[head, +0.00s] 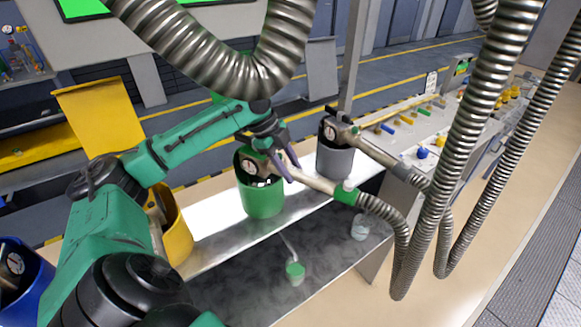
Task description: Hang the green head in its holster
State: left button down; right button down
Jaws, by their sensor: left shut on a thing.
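The green head (318,184) is a metal filling head with a green collar, joined to a ribbed metal hose at its right end. My right gripper is not in view.
A grey holster (335,162) with another head stands just right of the green one. A yellow holster (178,235) and a blue holster (22,285) are at left. Ribbed hoses (478,130) hang at right.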

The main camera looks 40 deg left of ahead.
pick_arm(q)
jog(key=shift+s+f+b, duration=0.1)
jog(key=shift+f+b, duration=0.2)
jog(key=shift+f, duration=0.45)
jog(key=c, duration=0.5)
grip_release()
jog(key=shift+o, duration=0.6)
jog(key=shift+f, duration=0.1)
jog(key=shift+a+r, duration=0.15)
jog(key=shift+r, duration=0.2)
jog(key=b+v, duration=0.1)
jog(key=v, duration=0.5)
jog(key=shift+r, duration=0.4)
jog(key=shift+s+a+f, duration=0.1)
